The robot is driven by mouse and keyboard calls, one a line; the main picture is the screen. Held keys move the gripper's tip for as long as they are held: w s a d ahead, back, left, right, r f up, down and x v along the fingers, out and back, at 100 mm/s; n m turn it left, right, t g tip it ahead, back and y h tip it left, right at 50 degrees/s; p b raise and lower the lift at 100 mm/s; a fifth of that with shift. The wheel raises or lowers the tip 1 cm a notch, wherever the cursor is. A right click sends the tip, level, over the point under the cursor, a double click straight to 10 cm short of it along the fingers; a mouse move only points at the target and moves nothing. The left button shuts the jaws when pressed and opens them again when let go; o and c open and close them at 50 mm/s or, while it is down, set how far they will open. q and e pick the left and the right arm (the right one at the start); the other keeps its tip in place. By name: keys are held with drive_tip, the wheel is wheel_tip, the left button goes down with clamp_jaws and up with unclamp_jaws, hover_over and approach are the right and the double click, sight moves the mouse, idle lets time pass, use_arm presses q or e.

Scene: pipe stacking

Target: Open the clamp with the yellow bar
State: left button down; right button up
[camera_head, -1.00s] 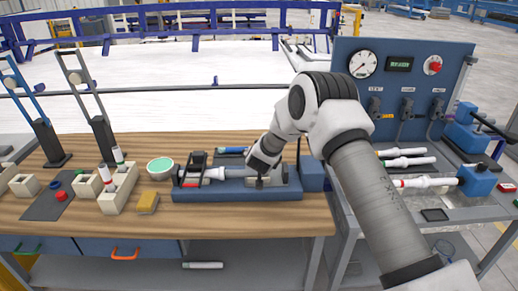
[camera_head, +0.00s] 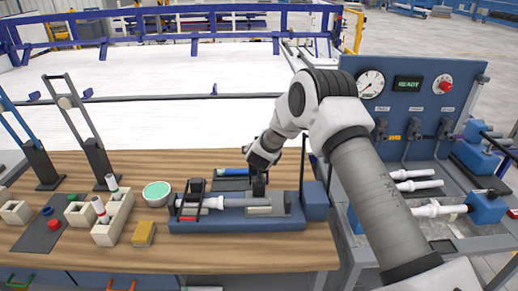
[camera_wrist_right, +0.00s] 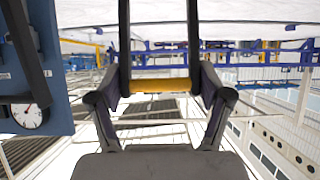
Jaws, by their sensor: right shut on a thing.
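My right gripper (camera_wrist_right: 160,88) is shut on the yellow bar (camera_wrist_right: 154,86) of the clamp. In the right wrist view the bar spans between two dark lever arms (camera_wrist_right: 193,40), with a finger at each end of it. In the head view my right gripper (camera_head: 259,183) is over the right part of the blue fixture (camera_head: 236,225), and my wrist hides the bar. A pipe with a white end (camera_head: 222,204) lies along the fixture. A black clamp frame (camera_head: 190,203) stands at the fixture's left end. My left gripper is not in view.
A green-topped round dish (camera_head: 157,193), a yellow block (camera_head: 143,233) and cream holders (camera_head: 113,220) with pipes stand left of the fixture. Two tall lever stands (camera_head: 97,160) are farther left. A blue gauge panel (camera_head: 415,105) rises at the right. The front table strip is clear.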

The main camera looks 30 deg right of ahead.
drive_tip(key=shift+w+d+r, duration=0.2)
drive_tip(key=shift+w+r, duration=0.1)
drive_tip(key=shift+r, duration=0.25)
drive_tip(key=o, duration=1.5)
drive_tip(key=shift+w+f, duration=0.1)
drive_tip(key=shift+f, duration=0.25)
drive_tip(key=v, duration=1.2)
drive_tip(key=shift+f, duration=0.1)
